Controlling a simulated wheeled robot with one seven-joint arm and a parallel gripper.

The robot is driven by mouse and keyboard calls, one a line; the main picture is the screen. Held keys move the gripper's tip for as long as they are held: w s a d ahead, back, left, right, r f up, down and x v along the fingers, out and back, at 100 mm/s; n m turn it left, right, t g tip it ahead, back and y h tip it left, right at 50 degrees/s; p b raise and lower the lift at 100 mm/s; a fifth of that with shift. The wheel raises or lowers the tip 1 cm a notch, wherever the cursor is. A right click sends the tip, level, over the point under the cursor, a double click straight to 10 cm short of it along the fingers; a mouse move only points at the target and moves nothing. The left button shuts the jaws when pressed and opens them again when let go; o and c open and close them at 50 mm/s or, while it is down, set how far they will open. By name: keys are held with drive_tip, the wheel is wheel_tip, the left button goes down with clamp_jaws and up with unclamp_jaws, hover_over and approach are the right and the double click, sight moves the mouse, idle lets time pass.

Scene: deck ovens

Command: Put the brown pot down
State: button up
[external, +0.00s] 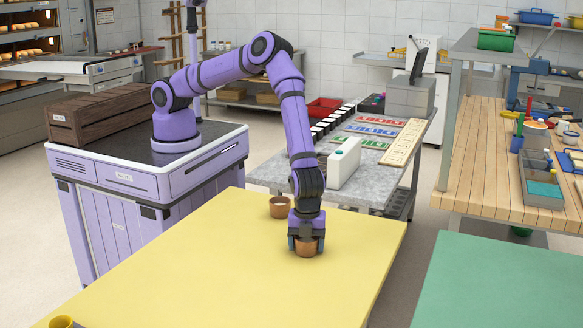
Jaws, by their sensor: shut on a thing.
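My gripper (306,239) points straight down over the yellow table (200,270). It is shut on a brown pot (307,248), which sits between the fingers. The pot is upright and at or just above the table top; I cannot tell whether its base touches. The gripper hides the pot's upper part. A second brown pot (279,207) stands upright on the table, behind and to the left of my gripper.
A yellow pot (61,321) is cut off at the bottom left. A grey table (262,175) behind holds a white jug (344,163). A green table (500,280) stands at the right. The yellow table is clear in front and to the left.

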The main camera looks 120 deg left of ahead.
drive_tip(key=o, duration=1)
drive_tip(key=shift+f, duration=0.1)
drive_tip(key=shift+o, duration=0.2)
